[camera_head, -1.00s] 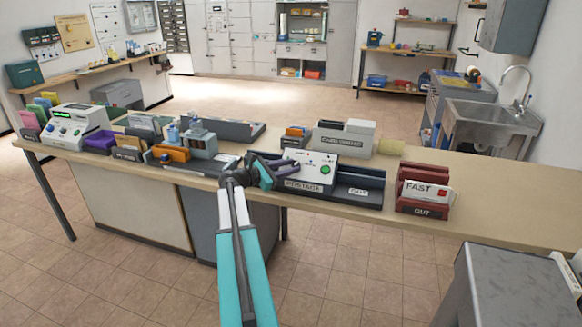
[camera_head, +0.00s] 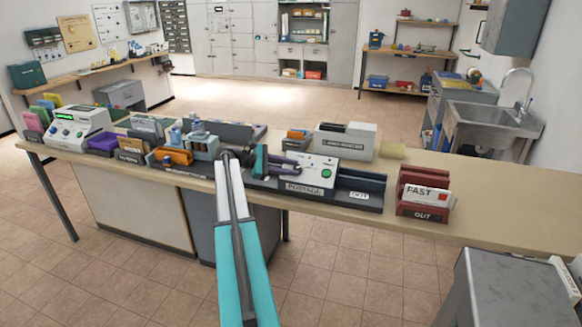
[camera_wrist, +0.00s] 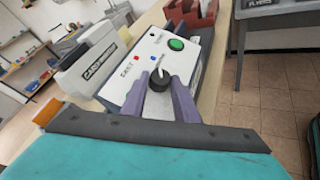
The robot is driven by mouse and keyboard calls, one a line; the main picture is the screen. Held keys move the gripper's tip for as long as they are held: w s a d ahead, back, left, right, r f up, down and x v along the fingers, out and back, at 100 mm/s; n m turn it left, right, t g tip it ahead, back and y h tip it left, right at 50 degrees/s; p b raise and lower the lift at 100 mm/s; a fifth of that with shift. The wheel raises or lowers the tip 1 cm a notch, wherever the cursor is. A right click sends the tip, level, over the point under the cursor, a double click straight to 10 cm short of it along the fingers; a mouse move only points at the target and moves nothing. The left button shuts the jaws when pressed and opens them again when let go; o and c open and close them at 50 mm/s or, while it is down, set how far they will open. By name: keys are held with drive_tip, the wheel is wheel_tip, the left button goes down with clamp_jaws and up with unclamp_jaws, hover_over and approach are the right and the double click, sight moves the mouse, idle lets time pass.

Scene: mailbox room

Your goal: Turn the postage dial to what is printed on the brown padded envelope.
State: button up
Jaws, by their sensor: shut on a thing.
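The postage machine (camera_head: 318,186) stands near the front edge of the long table, with a white panel, a green button and a POSTAGE label. Its black dial (camera_wrist: 160,79) with a white pointer line shows in the wrist view. My gripper (camera_wrist: 160,84) has its two purple fingers on either side of the dial's knob and is shut on it. In the head view, my gripper (camera_head: 290,165) reaches the machine's left end, and the dial is not clear there. I cannot pick out the brown padded envelope.
A white scale (camera_head: 78,126) and several trays fill the table's left. The table's right end is clear.

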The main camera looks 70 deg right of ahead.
idle(0.3)
drive_tip(key=o, duration=1.1)
drive_tip(key=shift+c, duration=0.2)
drive_tip(key=shift+w, duration=0.1)
drive_tip(key=b+v, duration=0.2)
drive_tip(key=v, duration=1.1)
drive_tip(key=shift+w+a+r+b, duration=0.2)
drive_tip(key=shift+b, duration=0.1)
